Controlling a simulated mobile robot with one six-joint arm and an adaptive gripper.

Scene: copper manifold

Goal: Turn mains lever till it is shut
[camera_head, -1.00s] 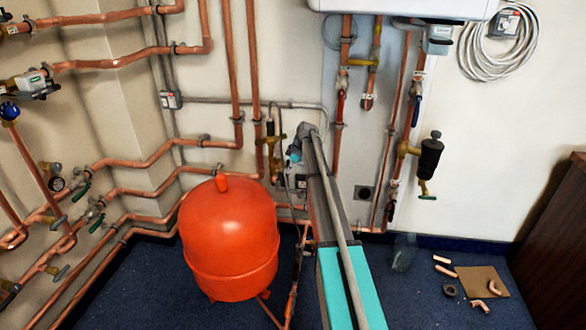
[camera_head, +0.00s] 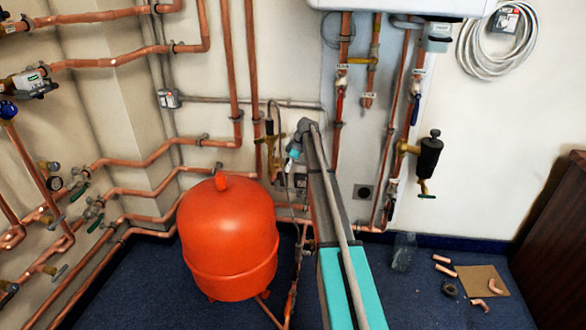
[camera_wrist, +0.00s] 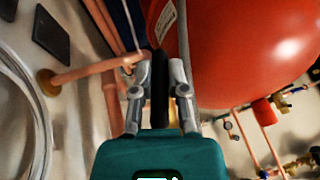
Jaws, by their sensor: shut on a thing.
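My gripper (camera_wrist: 159,90) is in the middle of the wrist view, its two grey fingers on either side of a slim black bar. This bar is the mains lever (camera_wrist: 160,80), as far as I can tell, and the fingers are closed on it. The lever points away from the gripper, and its pivot and valve body are not clear. In the head view my own arm runs up from the bottom centre to the wall pipes. The gripper and the lever cannot be made out there.
A red expansion tank (camera_head: 230,240) stands left of my arm and looms close at the upper right of the wrist view (camera_wrist: 235,45). Copper pipes run close to the gripper. Pipe offcuts and a brown board (camera_head: 482,280) lie on the floor at right.

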